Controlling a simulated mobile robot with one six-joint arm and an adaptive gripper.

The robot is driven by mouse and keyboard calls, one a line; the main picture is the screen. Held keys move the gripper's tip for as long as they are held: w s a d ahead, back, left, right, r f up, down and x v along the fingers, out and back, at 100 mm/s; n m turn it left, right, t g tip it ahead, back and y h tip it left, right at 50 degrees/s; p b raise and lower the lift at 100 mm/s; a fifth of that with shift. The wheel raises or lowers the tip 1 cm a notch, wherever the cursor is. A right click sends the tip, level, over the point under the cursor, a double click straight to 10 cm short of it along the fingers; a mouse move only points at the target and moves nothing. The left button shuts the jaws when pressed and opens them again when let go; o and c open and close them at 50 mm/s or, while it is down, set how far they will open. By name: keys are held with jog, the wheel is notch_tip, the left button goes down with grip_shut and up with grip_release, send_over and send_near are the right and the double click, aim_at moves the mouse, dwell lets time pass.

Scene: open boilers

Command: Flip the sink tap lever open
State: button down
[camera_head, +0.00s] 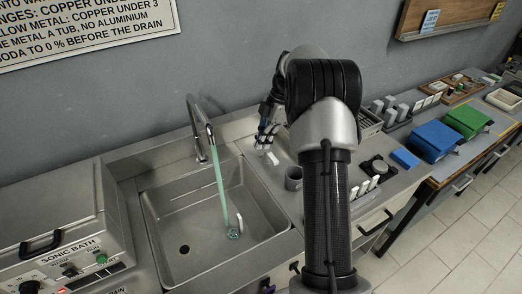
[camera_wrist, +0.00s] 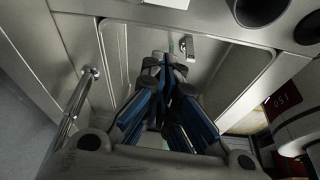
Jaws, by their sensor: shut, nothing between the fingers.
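The chrome sink tap (camera_head: 196,125) stands at the back edge of the steel sink (camera_head: 165,215). A pale green stream (camera_head: 219,185) runs from its spout down into the basin. I cannot make out the tap lever clearly. My gripper (camera_head: 263,140) is to the right of the tap, beyond the sink's back right corner, and partly hidden by my arm. In the wrist view my gripper (camera_wrist: 165,65) has its blue-padded fingers together with nothing held. A chrome tap part (camera_wrist: 78,95) shows to its left, apart from the fingers.
A sonic bath (camera_head: 65,240) stands left of the sink. A small white piece (camera_head: 240,220) is in the basin near the stream. A dark cup (camera_head: 293,178) and small blocks stand on the counter at right.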

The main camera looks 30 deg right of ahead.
jog(key=shift+v, duration=1.1)
jog(key=s+a+r+m+t+h, duration=0.1)
jog(key=s+a+r+m, duration=0.35)
jog(key=a+r, duration=0.3)
jog(key=s+a+r+m+h, duration=0.2)
jog(key=s+a+r+m, duration=0.1)
jog(key=s+a+r, duration=0.4)
jog(key=s+a+f+m+t, duration=0.1)
jog(key=s+a+m, duration=0.3)
jog(key=s, duration=0.5)
jog(key=s+a+f+m+t, duration=0.1)
jog(key=s+a+m, duration=0.3)
jog(key=s, duration=0.5)
jog(key=shift+s+a+m+t+h, duration=0.2)
jog(key=shift+a+m+t+h, duration=0.25)
jog(key=shift+a, duration=0.6)
